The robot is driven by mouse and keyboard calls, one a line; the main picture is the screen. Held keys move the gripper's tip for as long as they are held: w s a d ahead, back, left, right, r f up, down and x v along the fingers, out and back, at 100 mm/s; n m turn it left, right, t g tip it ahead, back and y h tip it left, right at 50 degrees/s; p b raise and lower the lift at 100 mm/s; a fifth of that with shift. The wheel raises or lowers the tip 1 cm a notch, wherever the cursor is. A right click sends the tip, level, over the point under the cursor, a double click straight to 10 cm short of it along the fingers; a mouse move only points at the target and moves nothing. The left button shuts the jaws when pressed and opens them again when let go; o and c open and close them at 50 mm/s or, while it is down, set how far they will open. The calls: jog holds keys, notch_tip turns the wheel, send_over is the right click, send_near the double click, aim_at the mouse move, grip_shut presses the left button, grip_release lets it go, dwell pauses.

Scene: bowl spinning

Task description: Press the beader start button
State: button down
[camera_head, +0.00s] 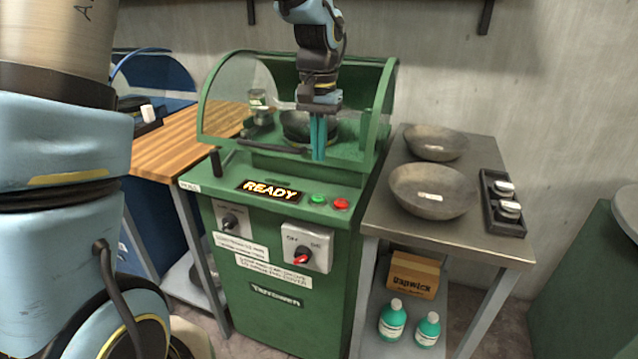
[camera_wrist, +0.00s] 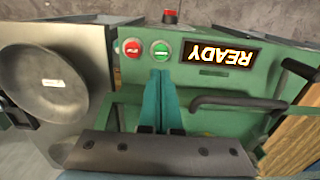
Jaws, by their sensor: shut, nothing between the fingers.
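The beader is a green machine (camera_head: 290,240) with a lit READY display (camera_head: 270,191) on its sloped panel. A green button (camera_head: 318,199) and a red button (camera_head: 341,204) sit right of the display. The wrist view shows the green button (camera_wrist: 160,48), the red button (camera_wrist: 132,48) and the display (camera_wrist: 222,53) upside down. My gripper (camera_head: 319,157) is shut and empty, its teal fingers pointing down just behind and above the panel. In the wrist view the fingertips (camera_wrist: 160,75) appear just short of the green button, apart from it.
A clear curved guard (camera_head: 237,95) on a green frame covers the machine's back, with a dark bowl (camera_head: 305,126) inside. A dark handle (camera_head: 270,146) crosses the front. A metal table (camera_head: 400,228) at right holds two bowls. A wooden table (camera_head: 165,145) stands at left.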

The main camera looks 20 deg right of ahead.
aim_at(319, 197)
notch_tip(319, 197, down, 9)
jog(key=shift+f+p, duration=0.1)
jog(key=shift+p, duration=0.7)
